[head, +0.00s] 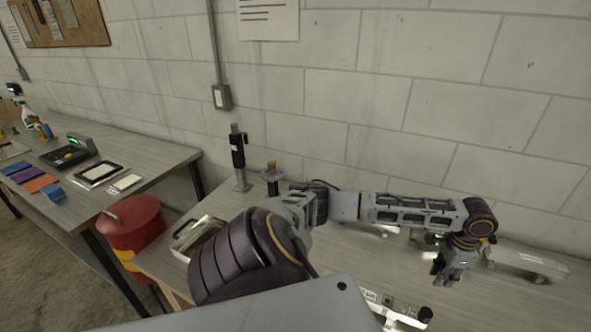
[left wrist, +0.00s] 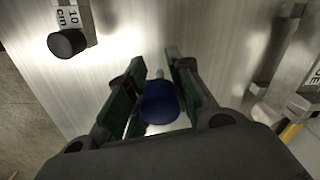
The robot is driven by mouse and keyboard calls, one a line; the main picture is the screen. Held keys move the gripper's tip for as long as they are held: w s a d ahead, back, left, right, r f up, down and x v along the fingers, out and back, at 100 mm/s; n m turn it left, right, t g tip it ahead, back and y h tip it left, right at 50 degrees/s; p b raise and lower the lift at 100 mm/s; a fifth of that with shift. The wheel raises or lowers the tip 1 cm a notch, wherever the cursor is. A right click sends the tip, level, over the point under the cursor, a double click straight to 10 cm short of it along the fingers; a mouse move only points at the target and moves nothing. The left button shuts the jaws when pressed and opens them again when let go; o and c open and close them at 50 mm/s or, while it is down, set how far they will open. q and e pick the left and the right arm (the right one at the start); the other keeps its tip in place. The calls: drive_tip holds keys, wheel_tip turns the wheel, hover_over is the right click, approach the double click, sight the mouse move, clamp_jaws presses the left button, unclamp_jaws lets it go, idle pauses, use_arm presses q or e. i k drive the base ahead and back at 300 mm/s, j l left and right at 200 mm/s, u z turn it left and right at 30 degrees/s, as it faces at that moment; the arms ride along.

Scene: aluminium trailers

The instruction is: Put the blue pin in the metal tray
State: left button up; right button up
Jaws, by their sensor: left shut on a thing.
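The blue pin (left wrist: 160,103) shows in the left wrist view between the green-padded fingers of my left gripper (left wrist: 156,82). The fingers are shut on it, and its pale tip points away from the camera over a bright metal surface. In the head view my left gripper (head: 446,272) hangs at the far right end of my arm, above the table; the pin is hard to make out there. A metal tray (head: 186,247) lies at the left end of this table, partly hidden behind my arm. My right gripper is not in view.
A black-and-silver upright tool (head: 238,158) and a small brass-coloured stand (head: 271,177) are near the wall. A red bin (head: 133,226) stands between the two tables. A dark-knobbed bar marked 10 cm (left wrist: 68,42) lies near the gripper.

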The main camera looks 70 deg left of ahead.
sight(197, 249)
drive_tip(key=k+j, duration=2)
